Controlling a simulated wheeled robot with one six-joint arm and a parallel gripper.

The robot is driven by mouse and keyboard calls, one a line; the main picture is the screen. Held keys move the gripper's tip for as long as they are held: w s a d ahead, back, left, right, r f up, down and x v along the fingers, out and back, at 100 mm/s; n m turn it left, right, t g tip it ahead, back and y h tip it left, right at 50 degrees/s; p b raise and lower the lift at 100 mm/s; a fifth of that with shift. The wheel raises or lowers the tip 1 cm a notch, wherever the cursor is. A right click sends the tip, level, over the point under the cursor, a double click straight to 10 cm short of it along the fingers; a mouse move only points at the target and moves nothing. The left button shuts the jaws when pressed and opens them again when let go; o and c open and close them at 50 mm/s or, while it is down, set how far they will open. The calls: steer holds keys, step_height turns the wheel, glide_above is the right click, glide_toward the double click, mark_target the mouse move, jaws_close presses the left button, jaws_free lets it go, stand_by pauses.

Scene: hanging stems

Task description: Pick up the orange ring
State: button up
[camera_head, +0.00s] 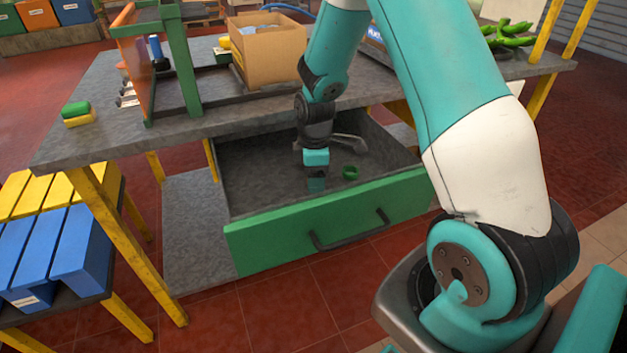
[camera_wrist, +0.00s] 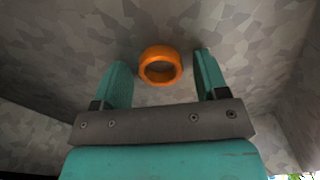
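The orange ring (camera_wrist: 160,66) lies on the grey drawer floor in the wrist view, between and just beyond the fingertips. It does not show in the head view, where my arm and gripper are in front of that part. My gripper (camera_wrist: 162,75) has its two teal fingers spread apart, one on each side of the ring, with gaps on both sides. In the head view my gripper (camera_head: 316,184) points down inside the open drawer (camera_head: 330,230), left of a green ring (camera_head: 350,173).
A grey metal object (camera_head: 348,142) lies at the back of the drawer. The drawer's walls and green front surround my gripper. Above stands the grey workbench (camera_head: 90,147) with a cardboard box (camera_head: 268,50) and a green-orange frame (camera_head: 184,70).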

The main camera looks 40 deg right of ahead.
steer(key=c, duration=0.8)
steer(key=shift+o, duration=0.2)
steer(key=shift+r, duration=0.1)
